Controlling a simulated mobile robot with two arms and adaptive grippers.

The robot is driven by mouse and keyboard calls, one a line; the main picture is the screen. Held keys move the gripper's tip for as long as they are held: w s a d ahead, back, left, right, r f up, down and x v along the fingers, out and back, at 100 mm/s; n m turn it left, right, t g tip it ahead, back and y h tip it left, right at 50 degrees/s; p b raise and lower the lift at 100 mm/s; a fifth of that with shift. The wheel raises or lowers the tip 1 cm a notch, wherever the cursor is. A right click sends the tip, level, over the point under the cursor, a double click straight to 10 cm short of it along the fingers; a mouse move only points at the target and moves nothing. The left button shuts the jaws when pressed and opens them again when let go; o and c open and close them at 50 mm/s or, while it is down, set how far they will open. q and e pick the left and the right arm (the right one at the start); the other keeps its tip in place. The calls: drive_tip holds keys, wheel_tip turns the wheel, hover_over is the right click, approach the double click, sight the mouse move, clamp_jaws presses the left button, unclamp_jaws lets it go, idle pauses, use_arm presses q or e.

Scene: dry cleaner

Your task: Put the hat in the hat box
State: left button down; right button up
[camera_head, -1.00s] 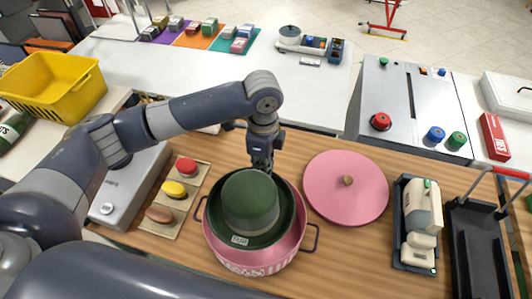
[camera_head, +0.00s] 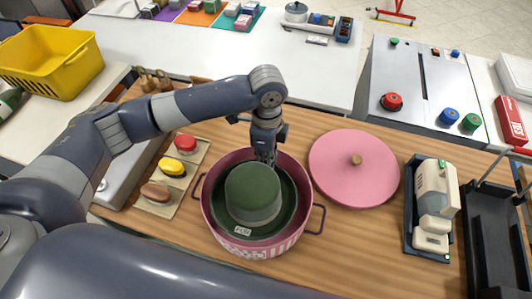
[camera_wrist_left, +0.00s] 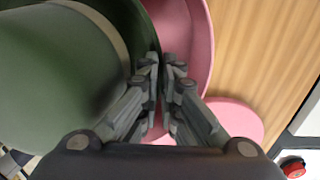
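The green hat (camera_head: 253,190), with a grey-green band and a small white tag on its brim, is crown up inside the open pink hat box (camera_head: 247,247). The pink rim shows around the brim. I cannot tell whether the brim touches the bottom. My left gripper (camera_head: 266,158) points down at the far side of the brim. In the left wrist view, its fingers (camera_wrist_left: 163,75) are close together with the brim edge of the hat (camera_wrist_left: 60,85) between them. The pink lid (camera_head: 345,182) with a round knob lies right of the box. My right gripper is out of view.
A board with red, yellow and brown pads (camera_head: 172,170) lies left of the box. A dark tray with a cream device (camera_head: 435,205) and a black tray (camera_head: 492,235) stand to the right. A yellow basket (camera_head: 50,60) is at the far left.

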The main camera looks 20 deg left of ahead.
use_arm(q)
wheel_tip(320, 180, down, 2)
drive_tip(key=shift+f+b, duration=0.5)
drive_tip(key=shift+f, duration=0.35)
wheel_tip(320, 180, down, 4)
drive_tip(key=shift+f+b, duration=0.1)
drive_tip(key=shift+b, duration=0.6)
drive_tip(key=shift+f+b, duration=0.35)
drive_tip(key=shift+f, duration=0.7)
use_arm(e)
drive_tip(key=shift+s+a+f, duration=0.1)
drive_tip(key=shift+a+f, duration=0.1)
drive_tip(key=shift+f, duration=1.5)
use_arm(q)
drive_tip(key=c, duration=1.7)
unclamp_jaws()
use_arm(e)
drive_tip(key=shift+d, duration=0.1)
